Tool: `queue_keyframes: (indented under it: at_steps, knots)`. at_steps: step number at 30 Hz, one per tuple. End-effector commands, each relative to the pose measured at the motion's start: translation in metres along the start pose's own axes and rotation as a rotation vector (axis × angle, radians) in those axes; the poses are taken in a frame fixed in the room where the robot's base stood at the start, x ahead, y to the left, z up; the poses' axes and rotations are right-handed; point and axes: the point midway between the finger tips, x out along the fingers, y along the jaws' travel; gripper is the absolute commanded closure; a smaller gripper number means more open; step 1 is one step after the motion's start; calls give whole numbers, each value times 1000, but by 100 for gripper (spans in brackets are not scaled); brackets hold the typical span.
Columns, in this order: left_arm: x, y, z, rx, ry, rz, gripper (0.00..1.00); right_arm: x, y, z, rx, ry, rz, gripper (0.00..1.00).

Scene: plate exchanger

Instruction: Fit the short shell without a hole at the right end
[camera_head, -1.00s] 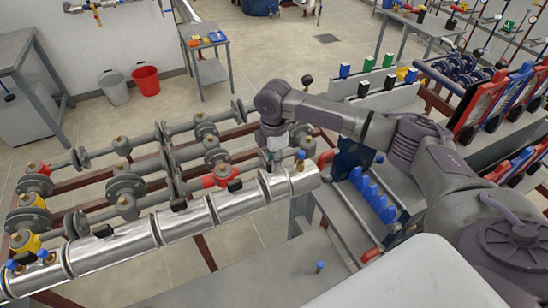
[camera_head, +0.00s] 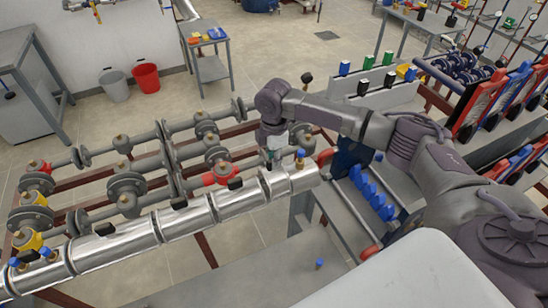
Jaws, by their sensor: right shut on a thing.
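A run of shiny silver shells (camera_head: 185,221) covers the front pipe. At its right end is a short silver shell (camera_head: 304,179), in line with the others. A blue-topped knob (camera_head: 300,154) stands on it. My right gripper (camera_head: 273,161) points down at the right end of the run, just left of that knob. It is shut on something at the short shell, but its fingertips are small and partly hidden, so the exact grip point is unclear. Whether the shell is fully seated on the pipe cannot be told. My left gripper is out of view.
Grey pipes with flanges and valves (camera_head: 127,190) run behind the shells. A red valve body (camera_head: 222,173) is near the gripper. A bench with blue blocks (camera_head: 372,192) stands to the right. A small blue-topped piece (camera_head: 319,264) is on the grey table in front.

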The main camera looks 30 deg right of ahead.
Motion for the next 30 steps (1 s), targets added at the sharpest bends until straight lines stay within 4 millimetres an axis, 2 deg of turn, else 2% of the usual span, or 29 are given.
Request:
queue_keyframes:
  at_steps: [30]
  knots:
    - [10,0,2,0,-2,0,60,25,0,0,1,0,0,100]
